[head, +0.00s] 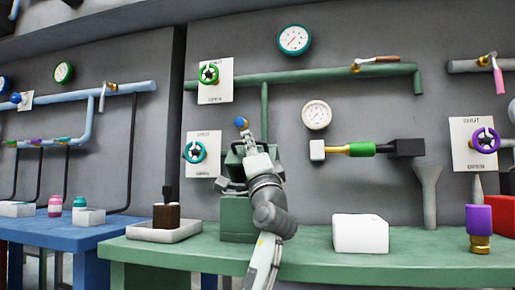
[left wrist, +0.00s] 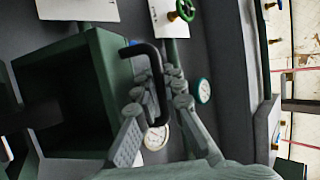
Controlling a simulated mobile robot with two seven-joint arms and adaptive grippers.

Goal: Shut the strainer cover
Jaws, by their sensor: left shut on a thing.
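The strainer is a green box (head: 237,222) on the green table, just left of my left arm. Its dark green cover (head: 234,163) stands raised above the box, partly hidden by my left gripper (head: 250,155). In the left wrist view, a green panel with a dark hollow beside it (left wrist: 112,75) fills the left side, and a black bar handle (left wrist: 153,62) sticks out from it. My left gripper (left wrist: 157,108) is shut on this handle, with its fingers on either side. My right gripper is not in view.
A white block (head: 360,234) and a purple-and-brass piece (head: 479,228) stand on the green table (head: 310,262) to the right. A pale tray (head: 145,231) with a brown block is at the left. Pipes, gauges and valves line the wall behind.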

